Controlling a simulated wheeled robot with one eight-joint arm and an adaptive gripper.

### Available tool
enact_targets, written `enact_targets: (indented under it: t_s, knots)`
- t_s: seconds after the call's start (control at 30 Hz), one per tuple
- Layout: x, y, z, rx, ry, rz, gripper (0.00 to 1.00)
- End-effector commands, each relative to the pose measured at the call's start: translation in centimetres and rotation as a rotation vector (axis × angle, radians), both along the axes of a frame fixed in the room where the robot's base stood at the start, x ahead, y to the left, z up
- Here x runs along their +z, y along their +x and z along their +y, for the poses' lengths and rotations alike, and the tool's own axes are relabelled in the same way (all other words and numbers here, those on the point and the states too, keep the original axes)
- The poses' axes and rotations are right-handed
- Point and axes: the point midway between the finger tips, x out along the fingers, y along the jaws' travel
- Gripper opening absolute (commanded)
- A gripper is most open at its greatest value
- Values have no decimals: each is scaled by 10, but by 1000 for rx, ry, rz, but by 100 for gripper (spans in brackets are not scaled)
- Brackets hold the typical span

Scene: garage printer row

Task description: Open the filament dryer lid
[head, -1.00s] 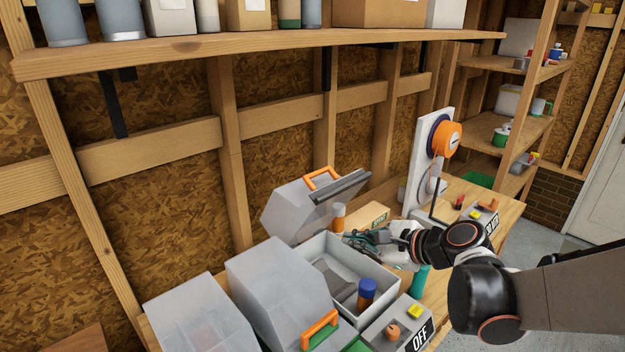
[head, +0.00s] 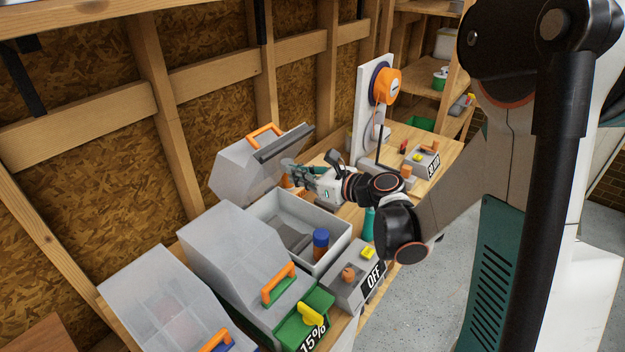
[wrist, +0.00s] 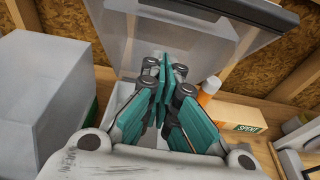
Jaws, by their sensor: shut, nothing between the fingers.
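The filament dryer lid (head: 240,172) is translucent grey with an orange handle (head: 266,136) and a dark front strip (head: 285,143). It stands raised and tilted back above the rear of its grey box (head: 337,252), whose inside is exposed. In the wrist view the lid (wrist: 150,38) fills the space beyond my fingers. My gripper (head: 288,169) is shut and empty, just below and in front of the lid's dark strip. Its teal fingers show in the wrist view (wrist: 166,75), pointing toward the lid's underside. I cannot tell whether they touch it.
Two closed dryers stand at left, one with a green base (head: 292,325) marked 15%. A spool stand (head: 372,110) is behind. A SPENT carton (wrist: 238,114) lies right of the lid.

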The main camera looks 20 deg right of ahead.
Motion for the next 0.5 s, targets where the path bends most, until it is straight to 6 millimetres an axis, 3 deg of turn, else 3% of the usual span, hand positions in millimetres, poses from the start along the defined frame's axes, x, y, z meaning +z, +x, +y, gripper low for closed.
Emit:
enact_targets:
  t_s: [0.07, 0.2, 0.5]
  knots:
    - [-5, 12, 10, 3, -1, -1, 0]
    - [8, 26, 20, 1, -2, 0, 0]
    - [18, 39, 28, -1, -1, -1, 0]
